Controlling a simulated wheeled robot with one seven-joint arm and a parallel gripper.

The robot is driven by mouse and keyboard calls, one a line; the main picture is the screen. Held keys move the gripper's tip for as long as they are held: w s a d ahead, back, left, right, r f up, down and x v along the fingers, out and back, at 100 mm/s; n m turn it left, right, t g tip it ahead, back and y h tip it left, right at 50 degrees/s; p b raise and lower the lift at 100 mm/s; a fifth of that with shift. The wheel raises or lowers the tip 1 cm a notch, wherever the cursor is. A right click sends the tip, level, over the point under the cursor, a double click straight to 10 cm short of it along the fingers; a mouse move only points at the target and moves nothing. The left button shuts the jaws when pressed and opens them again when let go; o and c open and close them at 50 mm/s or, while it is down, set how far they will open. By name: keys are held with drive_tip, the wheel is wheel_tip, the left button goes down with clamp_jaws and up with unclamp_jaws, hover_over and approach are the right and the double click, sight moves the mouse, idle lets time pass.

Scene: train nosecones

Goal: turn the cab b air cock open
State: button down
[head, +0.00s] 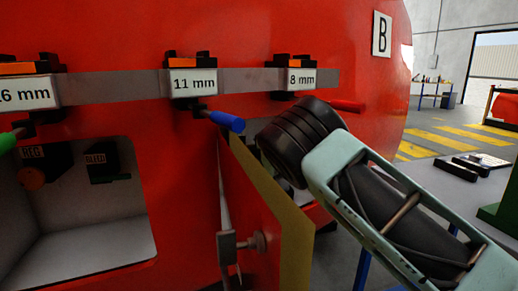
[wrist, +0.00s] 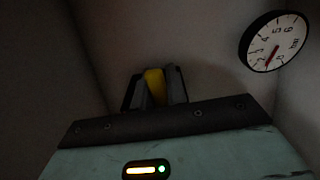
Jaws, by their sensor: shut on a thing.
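My gripper (wrist: 157,90) is inside a dim grey recess in the wrist view. Its two fingers are shut on a yellow handle (wrist: 154,84), which appears to be the air cock's lever. The cock's body is hidden behind the fingers and the gripper's housing, so I cannot tell its angle. In the head view, a "B" plate (head: 381,34) marks the red cab front (head: 110,110). My arm reaches down behind an open red door (head: 258,225) with a yellowish edge. The door hides my gripper and the handle there.
A round bar gauge (wrist: 274,41) is on the recess wall, its red needle pointing down. A second recess (head: 90,215) holds knobs labelled REG and BLEED. Tools hang above on a rail (head: 245,80), including a blue-handled one (head: 226,121). The open door stands close beside my arm.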

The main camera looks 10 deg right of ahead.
idle(0.4)
drive_tip(key=c, duration=1.4)
unclamp_jaws()
drive_tip(key=s, duration=1.7)
drive_tip(key=shift+s, duration=0.2)
